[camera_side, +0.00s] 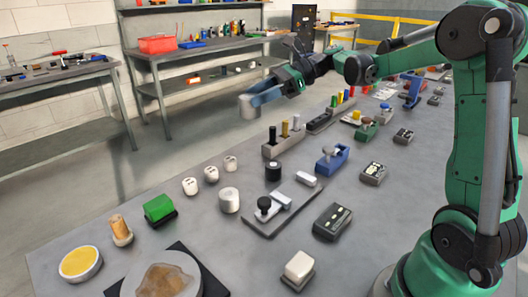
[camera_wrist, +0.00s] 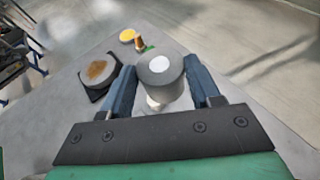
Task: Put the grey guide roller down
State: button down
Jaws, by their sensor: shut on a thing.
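The grey guide roller (camera_side: 248,107) is a short grey cylinder held in the air above table height in the side view. In the wrist view the roller (camera_wrist: 160,78) shows a round end with a white centre. My gripper (camera_side: 258,98) has its blue fingers shut on it, one finger on each side; the gripper also shows in the wrist view (camera_wrist: 162,90). Whitish things on the table are partly hidden behind the roller in the wrist view.
The grey table (camera_side: 120,240) bears several parts: a pale cylinder (camera_side: 229,200), small white pieces (camera_side: 210,173), a green block (camera_side: 159,208), a yellow-topped round dish (camera_side: 80,263) and a flat plate with a clamp (camera_side: 282,208). Bare tabletop shows between the parts.

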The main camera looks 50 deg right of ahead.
notch_tip(320, 180, down, 20)
jog(key=shift+r, duration=0.2)
dwell(0.6)
jog(key=shift+f, duration=0.1)
jog(key=shift+c, duration=0.9)
grip_release()
jog(key=shift+f, duration=0.1)
